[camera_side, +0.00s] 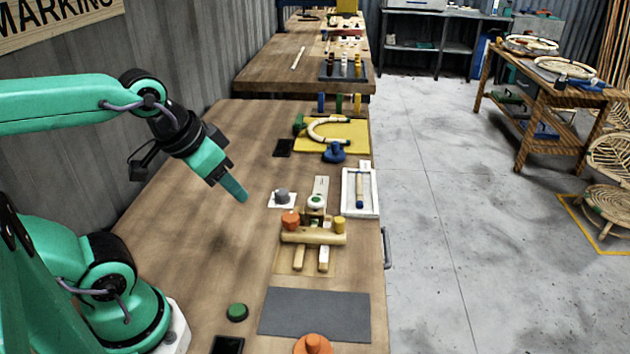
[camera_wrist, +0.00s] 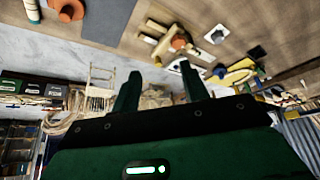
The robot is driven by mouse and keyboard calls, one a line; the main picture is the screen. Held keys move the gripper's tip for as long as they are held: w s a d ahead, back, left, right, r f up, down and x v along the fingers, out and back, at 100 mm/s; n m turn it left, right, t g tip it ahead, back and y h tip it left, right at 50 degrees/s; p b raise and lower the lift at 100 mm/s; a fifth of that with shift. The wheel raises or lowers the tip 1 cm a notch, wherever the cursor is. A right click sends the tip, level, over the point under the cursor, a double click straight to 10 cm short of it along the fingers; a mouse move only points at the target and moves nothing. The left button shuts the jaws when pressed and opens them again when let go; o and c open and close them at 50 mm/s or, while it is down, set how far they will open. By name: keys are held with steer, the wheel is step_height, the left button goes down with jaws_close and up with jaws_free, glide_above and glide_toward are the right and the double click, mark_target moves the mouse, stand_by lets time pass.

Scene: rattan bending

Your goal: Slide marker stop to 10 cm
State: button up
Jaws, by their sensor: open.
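In the side view, a pale strip like a ruler (camera_side: 321,186) lies on the bench, with a round white and green piece (camera_side: 316,202) on its near end. This piece may be the marker stop; its marks are too small to read. Just in front is a wooden clamp-like fixture (camera_side: 313,238) with an orange knob (camera_side: 291,221) and a yellow knob (camera_side: 340,223). My gripper (camera_side: 241,196) is above the bench, left of these and apart from them. In the wrist view my gripper (camera_wrist: 160,67) shows two separated fingers with nothing between them.
A white plate with a grey knob (camera_side: 282,197) stands left of the strip. A white tray (camera_side: 374,207) holding a marker-like stick is to the right. A yellow board (camera_side: 355,134) is behind; a dark mat (camera_side: 315,314) is in front. Bare wood lies below my gripper.

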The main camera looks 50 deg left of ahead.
steer(key=shift+w, duration=0.9)
steer(key=n+g, duration=0.5)
steer(key=n, duration=0.4)
glide_above(339, 220)
steer(key=f, duration=0.9)
steer(key=shift+s+a+f, duration=0.15)
steer(key=shift+s+f, duration=0.05)
steer(key=shift+f, duration=0.15)
steer(key=shift+w+f+g, duration=0.3)
steer(key=shift+w+f, duration=0.05)
steer(key=shift+f, duration=0.15)
steer(key=shift+f, duration=3.9)
steer(key=shift+s, duration=0.1)
jaws_close()
